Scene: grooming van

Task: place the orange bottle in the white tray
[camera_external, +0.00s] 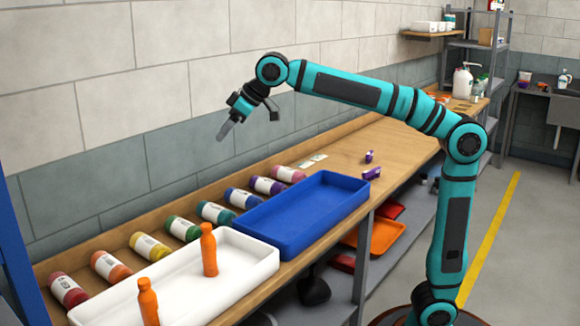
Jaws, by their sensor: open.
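The white tray (188,275) sits on the wooden bench at the lower left, partly cut off by the picture's bottom edge. One orange bottle (209,252) stands upright in the white tray. A second orange bottle (148,303) stands upright nearer the camera and appears to be inside the tray too; its base is at the picture's bottom edge. My gripper (222,132) is open and empty, high above the bench near the wall, pointing down and left. It is well above both bottles. Its fingers overlap in this view.
A blue tray (301,214) lies right of the white tray. Several labelled jars, including an orange one (110,267), lie along the wall behind the trays. Small purple objects (371,173) are near the blue tray. The bench (375,145) is mostly clear farther right.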

